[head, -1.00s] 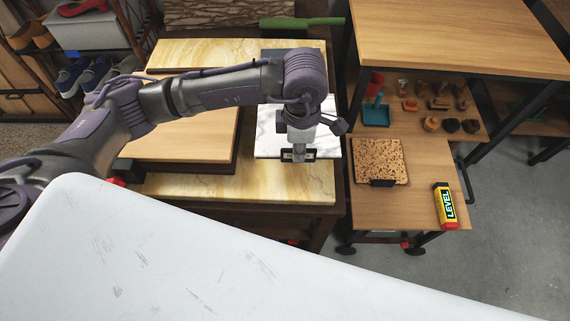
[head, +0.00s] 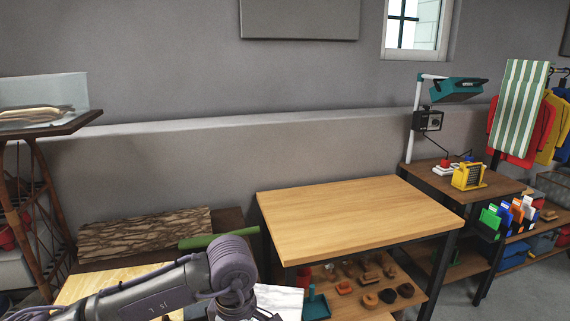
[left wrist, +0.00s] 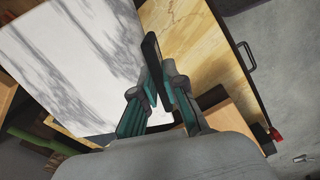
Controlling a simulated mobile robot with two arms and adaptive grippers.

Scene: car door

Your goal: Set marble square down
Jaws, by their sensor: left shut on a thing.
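The marble square (left wrist: 70,60) is white with grey veins and fills the left of the left wrist view. In the head view only a corner of the marble square (head: 284,300) shows at the bottom edge, beside my left arm. My left gripper (left wrist: 158,90) is shut on a dark strip at the marble square's edge. In the head view the gripper's fingers are out of frame. A yellow veined top (left wrist: 190,35) lies beyond the marble square in the wrist view. I cannot tell whether they touch. My right gripper is not in view.
A bare wooden tabletop (head: 350,215) stands right of my arm, with small items on a shelf below. A bark-textured slab (head: 145,235) and a green object (head: 205,240) lie at the back left. A lamp bench (head: 460,185) stands at the right.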

